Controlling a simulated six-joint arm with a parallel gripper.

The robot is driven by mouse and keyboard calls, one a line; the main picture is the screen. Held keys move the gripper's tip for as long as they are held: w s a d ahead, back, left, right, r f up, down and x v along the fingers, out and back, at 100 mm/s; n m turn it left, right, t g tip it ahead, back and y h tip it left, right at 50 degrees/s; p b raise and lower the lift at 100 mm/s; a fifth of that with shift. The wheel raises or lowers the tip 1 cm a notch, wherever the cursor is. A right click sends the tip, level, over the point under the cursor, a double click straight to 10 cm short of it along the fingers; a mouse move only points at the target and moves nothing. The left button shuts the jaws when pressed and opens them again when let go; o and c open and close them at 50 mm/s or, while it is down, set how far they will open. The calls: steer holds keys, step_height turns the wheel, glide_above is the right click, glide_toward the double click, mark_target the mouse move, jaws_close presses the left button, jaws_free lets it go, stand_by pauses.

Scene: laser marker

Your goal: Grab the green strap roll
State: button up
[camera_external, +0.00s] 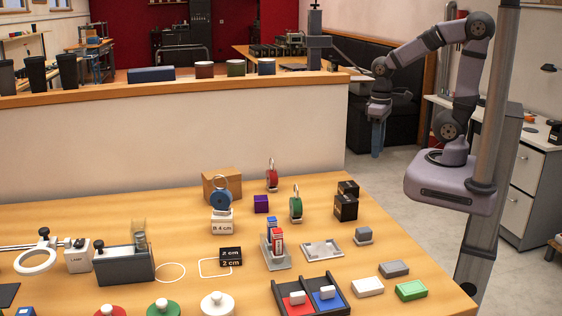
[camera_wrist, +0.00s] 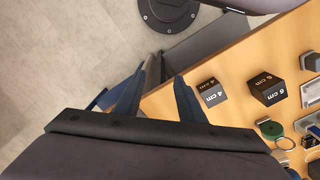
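The green strap roll (camera_external: 296,208) stands on edge on the wooden table, with a pale strap loop rising from its top. In the wrist view a green round thing at the right edge (camera_wrist: 271,130) looks like the same roll, seen from above. My gripper (camera_external: 377,138) hangs fingers down beyond the table's far edge, up and to the right of the roll and well apart from it. In the wrist view the two blue fingers of my gripper (camera_wrist: 160,74) are spread, with nothing between them.
A red roll (camera_external: 272,178) is behind; a blue roll (camera_external: 221,188) sits on a white block. A metal tray (camera_external: 322,250) and marker stand (camera_external: 276,258) lie in front.

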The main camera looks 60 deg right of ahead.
steer(key=w+a+n+t+h+b, duration=0.1)
steer(key=w+a+n+t+h, duration=0.2)
steer(key=a+n, duration=0.45)
steer(key=w+a+f+n+t+h+b, duration=0.1)
steer(key=w+a+n+t+h, duration=0.1)
steer(key=a+n+h, duration=0.5)
steer(key=w+a+n+t+b, duration=0.1)
steer(key=w+a+n+t, duration=0.3)
steer(key=n, duration=0.6)
steer(key=s+a+n+t+y+b, duration=0.1)
steer(key=s+a+n+t+y, duration=0.3)
steer(key=a, duration=0.6)
steer(key=s+a+n+t+y+b, duration=0.1)
steer(key=s+a+n+t, duration=0.5)
steer(key=a, duration=0.5)
steer(key=g, duration=0.2)
glide_toward(298, 201)
steer(key=w+p, duration=0.2)
steer(key=w+d+r+p, duration=0.1)
steer(key=shift+w+d+r+n, duration=0.1)
steer(key=shift+w+n, duration=0.15)
steer(key=shift+w+d, duration=0.15)
steer(key=shift+w, duration=0.3)
steer(key=shift+p+x, duration=1.25)
steer(key=shift+x, duration=1)
steer(key=shift+w+d, duration=0.1)
steer(key=shift+w, duration=0.3)
